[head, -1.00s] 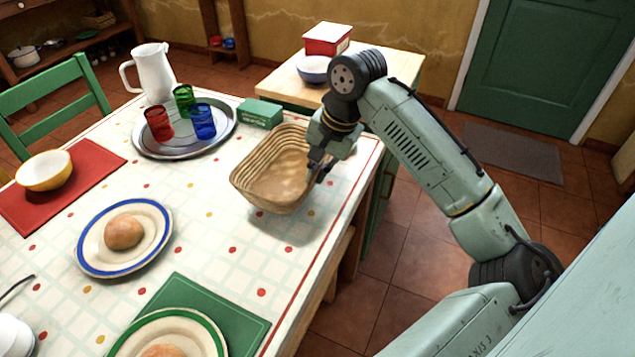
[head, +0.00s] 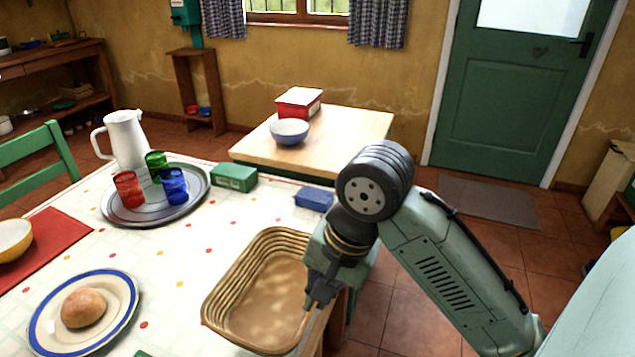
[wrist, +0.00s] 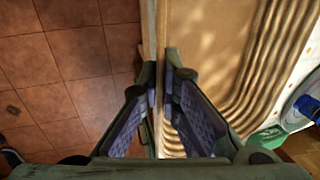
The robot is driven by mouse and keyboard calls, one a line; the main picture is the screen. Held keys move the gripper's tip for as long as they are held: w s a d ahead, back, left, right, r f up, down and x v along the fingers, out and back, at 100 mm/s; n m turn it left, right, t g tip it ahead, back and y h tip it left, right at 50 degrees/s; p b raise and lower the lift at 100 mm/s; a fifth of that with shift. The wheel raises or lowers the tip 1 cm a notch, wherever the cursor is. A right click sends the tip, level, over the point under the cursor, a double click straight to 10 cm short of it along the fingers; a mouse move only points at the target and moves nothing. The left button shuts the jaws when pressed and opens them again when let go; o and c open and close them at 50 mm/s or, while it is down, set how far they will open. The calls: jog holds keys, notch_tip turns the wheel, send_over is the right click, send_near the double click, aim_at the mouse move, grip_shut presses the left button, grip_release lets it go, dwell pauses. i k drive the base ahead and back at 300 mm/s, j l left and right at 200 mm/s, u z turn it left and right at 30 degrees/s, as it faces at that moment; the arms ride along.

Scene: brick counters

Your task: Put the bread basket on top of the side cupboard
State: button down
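The bread basket (head: 245,272), tan and woven with an oblong rim, is at the right edge of the dining table in the head view. My gripper (head: 318,300) is shut on its right-hand wall, one finger inside and one outside. In the wrist view the basket wall (wrist: 161,50) runs between the fingertips (wrist: 160,80), with floor on its left. The basket looks level; its underside is hidden, so its clearance is unclear. The side cupboard (head: 345,140), with a pale wooden top and green body, stands beyond the table. A red box (head: 299,103) and a blue bowl (head: 289,132) are at its back left.
The cupboard top is bare at its right and front. A green box (head: 234,178) and a blue box (head: 314,198) lie at the table's far end. A tray (head: 196,202) with coloured glasses, a white jug (head: 126,142) and a bread plate (head: 112,327) are left. Floor is open at right.

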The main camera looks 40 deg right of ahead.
aim_at(355, 124)
jog(key=l+u, duration=0.2)
jog(key=l, duration=2.6)
jog(key=i+l, duration=0.25)
jog(key=i, duration=0.25)
jog(key=i+l, duration=0.25)
jog(key=i, duration=0.2)
jog(key=u, duration=0.05)
